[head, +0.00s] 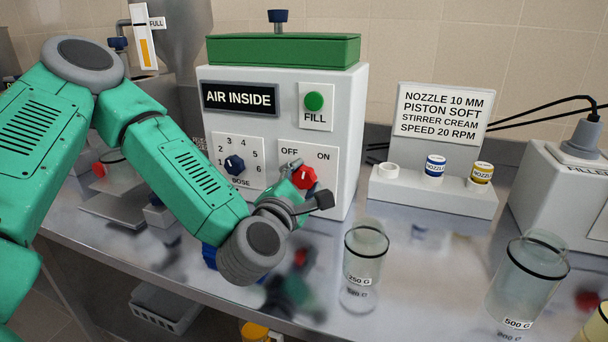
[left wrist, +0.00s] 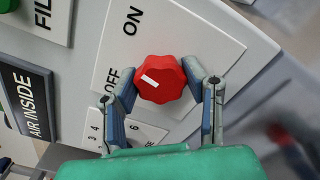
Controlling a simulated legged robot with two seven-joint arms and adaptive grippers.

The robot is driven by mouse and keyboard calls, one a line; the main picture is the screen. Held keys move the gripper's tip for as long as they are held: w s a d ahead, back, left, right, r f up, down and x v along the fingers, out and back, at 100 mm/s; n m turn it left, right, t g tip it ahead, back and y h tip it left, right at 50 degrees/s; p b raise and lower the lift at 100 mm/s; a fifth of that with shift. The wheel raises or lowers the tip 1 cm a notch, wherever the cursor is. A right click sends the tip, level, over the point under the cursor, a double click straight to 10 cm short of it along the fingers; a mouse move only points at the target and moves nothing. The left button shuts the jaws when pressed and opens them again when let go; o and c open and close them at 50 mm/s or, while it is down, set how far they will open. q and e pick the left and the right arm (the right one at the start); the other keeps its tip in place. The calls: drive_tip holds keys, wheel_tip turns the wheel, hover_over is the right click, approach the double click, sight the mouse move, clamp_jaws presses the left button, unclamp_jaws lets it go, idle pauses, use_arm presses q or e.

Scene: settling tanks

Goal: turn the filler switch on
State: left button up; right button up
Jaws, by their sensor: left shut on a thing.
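The red switch knob (head: 303,177) sits on the white OFF/ON panel (head: 318,164) at the front right of the filler (head: 352,150). In the left wrist view the knob (left wrist: 160,80) fills the space between the two fingers of my left gripper (left wrist: 166,88). The fingers are shut on its sides. Its white pointer mark points between OFF and ON. In the head view my left gripper (head: 296,184) reaches the knob from below left and hides part of it. My right gripper is in neither view.
The filler also carries the green FILL button (head: 314,101), an AIR INSIDE sign (head: 239,97) and a blue dose knob (head: 235,165). Glass beakers marked 250 G (head: 366,250) and 500 G (head: 522,280) stand at right. A nozzle rack (head: 433,196) stands behind.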

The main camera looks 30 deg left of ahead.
use_arm(q)
drive_tip(key=shift+s+f+m+p, duration=0.1)
drive_tip(key=shift+m+p, duration=0.1)
drive_tip(key=shift+m, duration=0.55)
drive_tip(key=shift+w+f+m+p, duration=0.1)
drive_tip(key=shift+m+p, duration=0.15)
drive_tip(key=shift+m, duration=0.45)
drive_tip(key=shift+s+f+m+p, duration=0.1)
drive_tip(key=shift+m+p, duration=0.1)
drive_tip(key=shift+m, duration=0.55)
drive_tip(key=o, duration=1.1)
drive_tip(key=shift+r, duration=0.15)
